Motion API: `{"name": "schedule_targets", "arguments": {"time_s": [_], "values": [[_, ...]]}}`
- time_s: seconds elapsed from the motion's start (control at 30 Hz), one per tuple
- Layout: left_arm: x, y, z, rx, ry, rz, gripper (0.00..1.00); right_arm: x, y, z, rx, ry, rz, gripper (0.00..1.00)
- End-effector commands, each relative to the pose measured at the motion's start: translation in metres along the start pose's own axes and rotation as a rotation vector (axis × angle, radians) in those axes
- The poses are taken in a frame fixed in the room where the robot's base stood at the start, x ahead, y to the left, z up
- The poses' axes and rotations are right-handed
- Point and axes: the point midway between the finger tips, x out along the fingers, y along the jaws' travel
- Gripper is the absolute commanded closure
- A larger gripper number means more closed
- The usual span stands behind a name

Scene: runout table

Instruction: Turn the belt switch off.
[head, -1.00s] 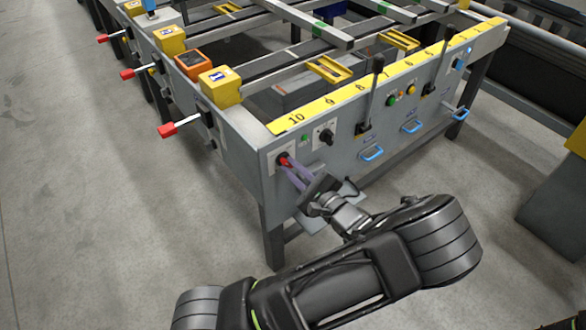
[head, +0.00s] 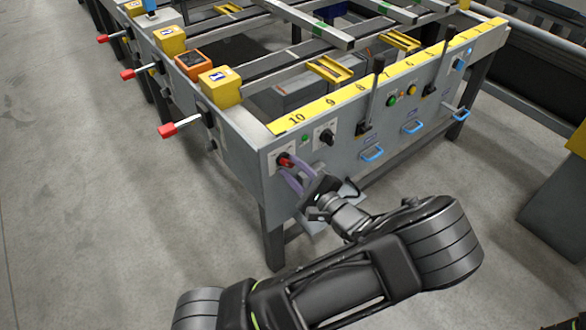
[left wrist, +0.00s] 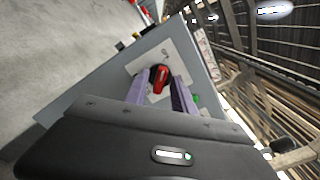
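The belt switch is a red rotary knob (head: 285,161) on a pale plate at the left end of the grey front panel. It also shows in the left wrist view (left wrist: 159,77), with its red handle between the fingertips. My left gripper (head: 290,175) is just in front of the knob, its two purple fingers apart. In the left wrist view the left gripper (left wrist: 158,88) has one finger on each side of the knob, with gaps showing. Whether a finger touches the knob is hard to tell. My right gripper is in neither current view.
A black knob (head: 325,137) and a green button (head: 305,138) sit close to the right of the switch. Further right are black levers (head: 371,95) and blue handles (head: 372,153). A yellow numbered strip (head: 360,87) runs along the panel top. The floor at left is clear.

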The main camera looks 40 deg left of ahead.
Motion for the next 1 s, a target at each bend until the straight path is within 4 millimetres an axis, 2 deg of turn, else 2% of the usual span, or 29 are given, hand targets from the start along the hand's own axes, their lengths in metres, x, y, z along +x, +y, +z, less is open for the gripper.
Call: {"name": "schedule_targets", "arguments": {"time_s": [0.4, 0.57, 0.8, 1.0], "values": [[-0.005, -0.001, 0.0, 0.0, 0.001, -0.001, 0.65, 0.0, 0.0, 0.0, 0.0, 0.0, 0.0, 0.64], [-0.025, -0.001, 0.0, -0.001, 0.002, -0.002, 0.65, 0.0, 0.0, 0.0, 0.0, 0.0, 0.0, 0.64], [-0.064, -0.001, -0.001, -0.001, 0.002, -0.002, 0.65, 0.0, 0.0, 0.0, 0.0, 0.0, 0.0, 0.64], [-0.078, 0.0, 0.0, 0.001, 0.0, -0.001, 0.65, 0.0, 0.0, 0.0, 0.0, 0.0, 0.0, 0.64]]}}
